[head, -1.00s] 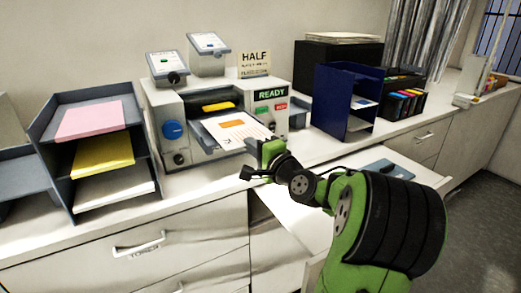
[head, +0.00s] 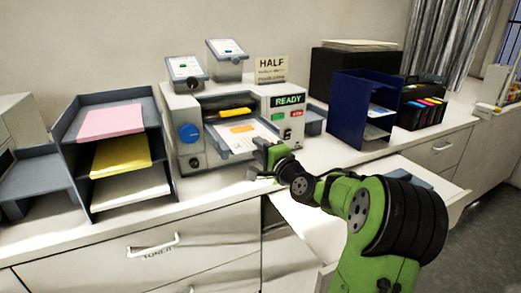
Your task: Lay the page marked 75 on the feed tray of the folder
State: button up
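The folder (head: 181,107) is a grey machine on the counter with a lit READY sign. A white page (head: 252,139) with an orange block lies on its sloping feed tray (head: 226,154). Any number on that page is too small to read. My gripper (head: 259,161) is at the front right of the tray, close to the page's near end. Its fingers look spread apart, with nothing visible between them. Whether a finger touches the page or tray cannot be told.
A tiered rack (head: 70,150) with pink, yellow and white paper stands left. A blue upright holder (head: 350,113) and a black box with coloured cartridges (head: 424,112) stand right. An open drawer (head: 405,172) juts out below the counter. A HALF sign (head: 271,68) stands atop the folder.

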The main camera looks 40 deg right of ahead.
jog(key=v, duration=1.5)
jog(key=shift+s+b, duration=0.3)
jog(key=shift+s, duration=0.05)
jog(key=shift+a, duration=0.1)
